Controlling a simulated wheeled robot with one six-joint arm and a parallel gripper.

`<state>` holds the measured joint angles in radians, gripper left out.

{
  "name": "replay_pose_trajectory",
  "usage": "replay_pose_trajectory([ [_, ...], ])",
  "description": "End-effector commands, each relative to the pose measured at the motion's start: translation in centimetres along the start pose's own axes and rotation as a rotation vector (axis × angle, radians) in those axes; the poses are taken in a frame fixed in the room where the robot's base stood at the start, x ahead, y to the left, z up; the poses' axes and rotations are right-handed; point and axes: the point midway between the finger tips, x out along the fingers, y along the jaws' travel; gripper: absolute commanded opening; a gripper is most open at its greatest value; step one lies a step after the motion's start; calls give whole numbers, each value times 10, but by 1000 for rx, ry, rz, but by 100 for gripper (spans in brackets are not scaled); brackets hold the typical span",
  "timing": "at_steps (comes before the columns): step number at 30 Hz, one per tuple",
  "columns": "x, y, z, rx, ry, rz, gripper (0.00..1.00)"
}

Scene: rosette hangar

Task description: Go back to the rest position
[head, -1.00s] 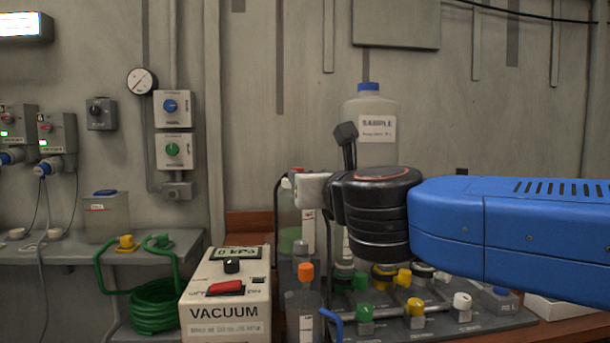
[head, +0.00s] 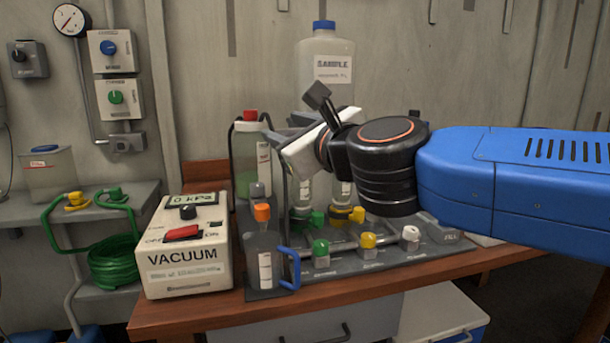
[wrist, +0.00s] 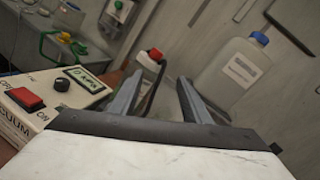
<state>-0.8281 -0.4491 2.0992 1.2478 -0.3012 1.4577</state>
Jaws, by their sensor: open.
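My gripper (wrist: 155,95) shows in the wrist view with its two dark fingers spread apart and nothing between them. In the head view my gripper's white body (head: 308,150) is tilted above the bench, in front of the large sample bottle (head: 312,75) with the blue cap; its fingertips are hard to make out there. My blue arm comes in from the right. The arm and gripper hide part of the bottles and the manifold behind them.
A vacuum pump box (head: 183,255) with a red switch stands on the wooden bench (head: 215,313). Beside it are a jug with a blue handle (head: 268,262) and a manifold with green, yellow and white knobs (head: 365,255).

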Motion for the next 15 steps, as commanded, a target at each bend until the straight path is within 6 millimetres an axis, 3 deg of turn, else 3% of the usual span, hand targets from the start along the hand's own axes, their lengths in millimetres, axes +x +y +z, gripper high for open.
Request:
replay_pose_trajectory([
  [8, -35, -9, -72, -625, 33, 144, 43],
  [15, -81, -7, -160, -1135, 111, 350, 43],
])
